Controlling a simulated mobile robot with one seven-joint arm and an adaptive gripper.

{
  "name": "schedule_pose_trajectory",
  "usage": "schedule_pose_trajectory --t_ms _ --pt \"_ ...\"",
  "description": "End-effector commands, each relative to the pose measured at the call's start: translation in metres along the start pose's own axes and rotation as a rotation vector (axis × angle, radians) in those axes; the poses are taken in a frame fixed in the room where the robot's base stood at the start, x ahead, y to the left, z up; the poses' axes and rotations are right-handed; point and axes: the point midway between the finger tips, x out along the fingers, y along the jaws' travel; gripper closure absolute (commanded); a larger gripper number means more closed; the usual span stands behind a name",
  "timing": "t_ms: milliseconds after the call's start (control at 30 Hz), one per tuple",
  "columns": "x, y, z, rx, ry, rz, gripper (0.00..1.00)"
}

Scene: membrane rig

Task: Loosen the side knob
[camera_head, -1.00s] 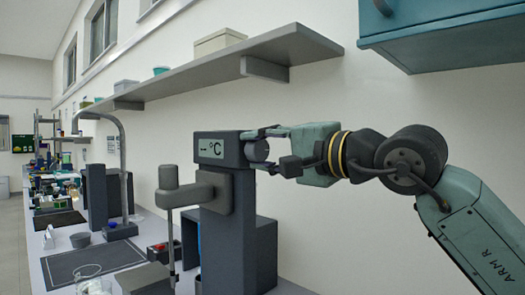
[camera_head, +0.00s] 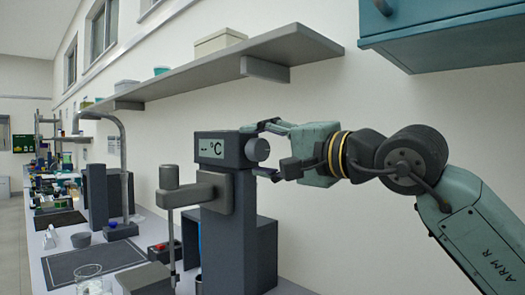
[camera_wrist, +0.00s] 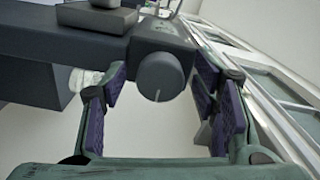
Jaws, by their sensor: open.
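In the wrist view the knob (camera_wrist: 160,77) shows face-on with a pale index line pointing down. My gripper (camera_head: 264,151) has come in from the right, with one finger above the knob and one below it. In the wrist view my gripper's purple-padded fingers (camera_wrist: 163,105) stand open on either side of the knob, with gaps between pads and knob.
A clamp arm with a rod (camera_head: 180,195) stands left of the rig. A long grey shelf (camera_head: 215,65) runs along the wall above, and a teal cabinet (camera_head: 450,35) hangs at upper right. A glass beaker (camera_head: 90,280) stands on the bench at lower left.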

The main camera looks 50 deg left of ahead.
Motion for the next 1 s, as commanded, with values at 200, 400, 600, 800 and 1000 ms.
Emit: schedule_pose_trajectory --t_ms 200,400,600,800,1000 --pt "-0.002 0.000 -0.001 0.001 0.001 -0.001 0.46" --pt "-0.028 0.000 -0.002 0.001 0.004 -0.001 0.46" --pt "-0.072 0.000 -0.001 0.001 0.004 -0.002 0.46" --pt "-0.106 0.000 -0.001 0.001 0.003 -0.001 0.46" --pt "-0.120 0.000 0.000 0.000 0.001 0.000 0.46"
